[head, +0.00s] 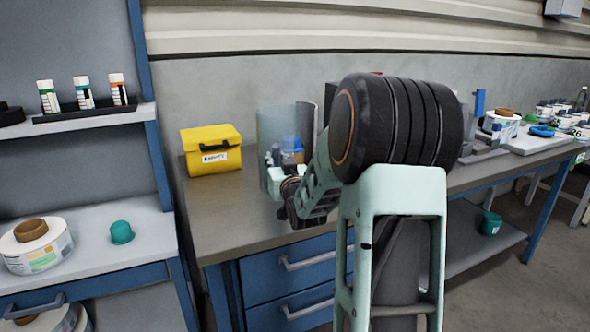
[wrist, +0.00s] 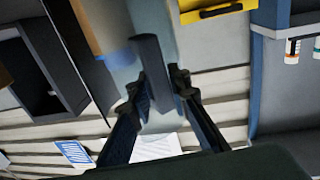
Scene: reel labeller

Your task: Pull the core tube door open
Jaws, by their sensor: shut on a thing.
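The core tube door (head: 275,124) looks like a clear, greyish curved panel on the bench, left of my arm in the head view. A dark upright handle bar (wrist: 150,60) fills the middle of the wrist view, with a pale see-through panel around it. My gripper (wrist: 160,88) has one finger on each side of this bar and is shut on it. In the head view my wrist is in front of the panel's lower part, and the fingers are mostly hidden. My arm covers much of the labeller behind. I cannot tell how far the door stands open.
A yellow box (head: 211,150) stands on the bench left of the panel. Blue drawers (head: 290,266) are below the bench top. A shelf unit (head: 75,225) with a reel (head: 35,246) and a green cup (head: 121,232) stands at the left. The bench's front left is clear.

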